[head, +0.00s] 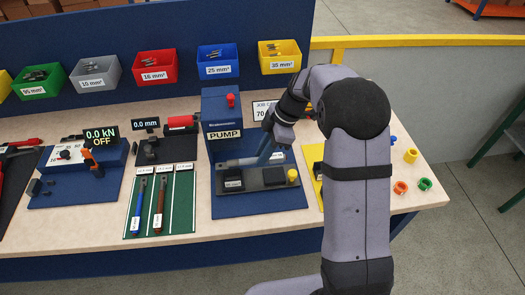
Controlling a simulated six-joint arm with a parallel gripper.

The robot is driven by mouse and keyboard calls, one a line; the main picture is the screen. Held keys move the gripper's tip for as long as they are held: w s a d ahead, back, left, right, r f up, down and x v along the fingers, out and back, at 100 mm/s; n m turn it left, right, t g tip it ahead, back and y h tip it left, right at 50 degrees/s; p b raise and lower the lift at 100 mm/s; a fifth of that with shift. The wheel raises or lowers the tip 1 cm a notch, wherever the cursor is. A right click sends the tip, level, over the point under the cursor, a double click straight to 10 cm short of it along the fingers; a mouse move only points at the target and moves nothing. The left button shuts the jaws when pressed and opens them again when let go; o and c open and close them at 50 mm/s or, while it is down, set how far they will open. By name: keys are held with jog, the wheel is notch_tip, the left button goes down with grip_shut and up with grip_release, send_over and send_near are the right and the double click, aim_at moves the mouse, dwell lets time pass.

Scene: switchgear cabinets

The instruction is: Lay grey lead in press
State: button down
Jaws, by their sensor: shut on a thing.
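The blue press (259,199) stands right of the green mat, with its PUMP box (222,118) at the back and a dark bed at the front. The grey lead (238,162) lies roughly level, left to right, at the rear of the press bed. My gripper (264,158) reaches down from the right and is shut on the grey lead. I cannot tell whether the lead touches the bed or hangs just above it. My wrist and arm hide part of the area behind and right of the press.
A green mat (181,222) holds a blue lead (140,205) and a brown lead (158,207); its right lane is empty. A force tester (84,176) stands at the left. Coloured bins hang along the back. Several coloured rings lie at the right, near the table edge.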

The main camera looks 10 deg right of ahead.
jog(key=shift+f+b, duration=2.55)
jog(key=shift+f, duration=0.85)
jog(key=shift+a+b, duration=0.3)
jog(key=shift+a, duration=0.15)
jog(key=c, duration=1.6)
grip_release()
jog(key=shift+f, duration=0.1)
jog(key=shift+o, duration=0.2)
jog(key=shift+b+v, duration=1.1)
jog(key=shift+v, duration=2.65)
